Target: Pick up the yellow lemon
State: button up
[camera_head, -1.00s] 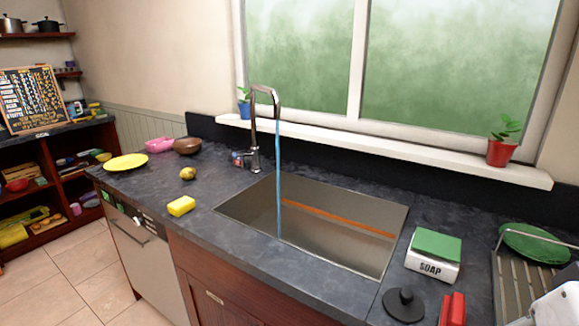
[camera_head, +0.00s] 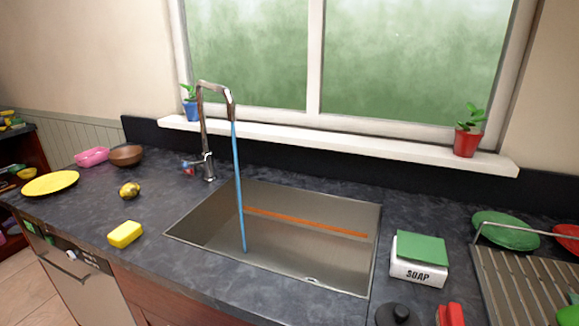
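A small yellow lemon-like fruit with dark patches (camera_head: 129,190) lies on the dark countertop (camera_head: 92,212), left of the sink. A brighter yellow block, which looks like a sponge (camera_head: 125,234), lies in front of it near the counter's front edge. My gripper does not show in this view.
A sink (camera_head: 280,235) with a running tap (camera_head: 205,130) lies right of the fruit. A yellow plate (camera_head: 50,183), a brown bowl (camera_head: 126,155) and a pink container (camera_head: 91,157) stand to the left. A soap box (camera_head: 418,262) and dish rack (camera_head: 520,285) stand at right.

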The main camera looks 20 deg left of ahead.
aim_at(130, 190)
jog(key=j+z, duration=0.1)
jog(key=j, duration=0.4)
jog(key=k+j+z, duration=0.1)
jog(key=j, duration=0.35)
jog(key=j+z, duration=0.1)
jog(key=j, duration=0.4)
jog(key=k+j+z, duration=0.1)
jog(key=j, duration=0.35)
jog(key=k+j+z, duration=0.1)
jog(key=j, duration=0.35)
jog(key=k+j, duration=0.1)
jog(key=j, duration=0.35)
jog(key=k+j, duration=0.1)
jog(key=j, duration=0.35)
jog(key=k+j, duration=0.1)
jog(key=j, duration=0.3)
jog(key=k+j, duration=0.1)
jog(key=j, duration=0.35)
jog(key=k+j, duration=0.1)
jog(key=j, duration=0.35)
jog(key=k+j, duration=0.1)
jog(key=j, duration=0.35)
jog(key=z, duration=0.05)
